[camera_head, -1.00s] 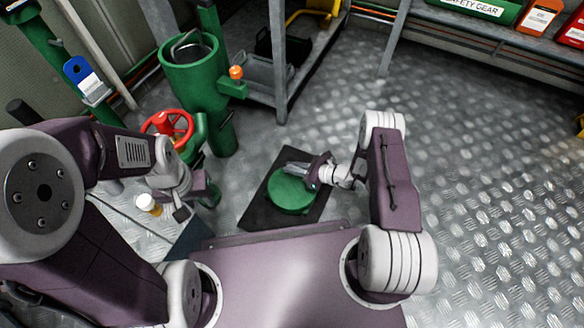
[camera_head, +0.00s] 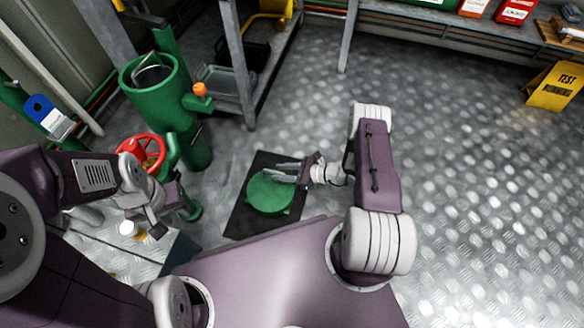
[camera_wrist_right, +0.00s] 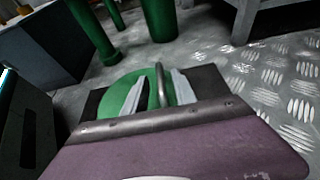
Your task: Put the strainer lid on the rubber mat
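The green round strainer lid (camera_head: 270,194) lies on the black rubber mat (camera_head: 241,221) on the floor. The lid looks flat and within the mat's edges. My right gripper (camera_head: 281,172) is over the lid's far edge with its two fingers apart. In the right wrist view the lid (camera_wrist_right: 117,91) is beyond the gripper (camera_wrist_right: 157,94), and its upright bar handle (camera_wrist_right: 161,84) shows between the open fingers, apart from both. Part of the mat (camera_wrist_right: 208,82) shows there too. My left gripper (camera_head: 160,222) is at the left, near the grey box; its finger gap is unclear.
The green strainer body (camera_head: 158,85) stands open at the top, behind a red handwheel (camera_head: 141,152). A metal rack (camera_head: 236,65) stands behind the mat. A small jar (camera_head: 128,229) is on the grey box at left.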

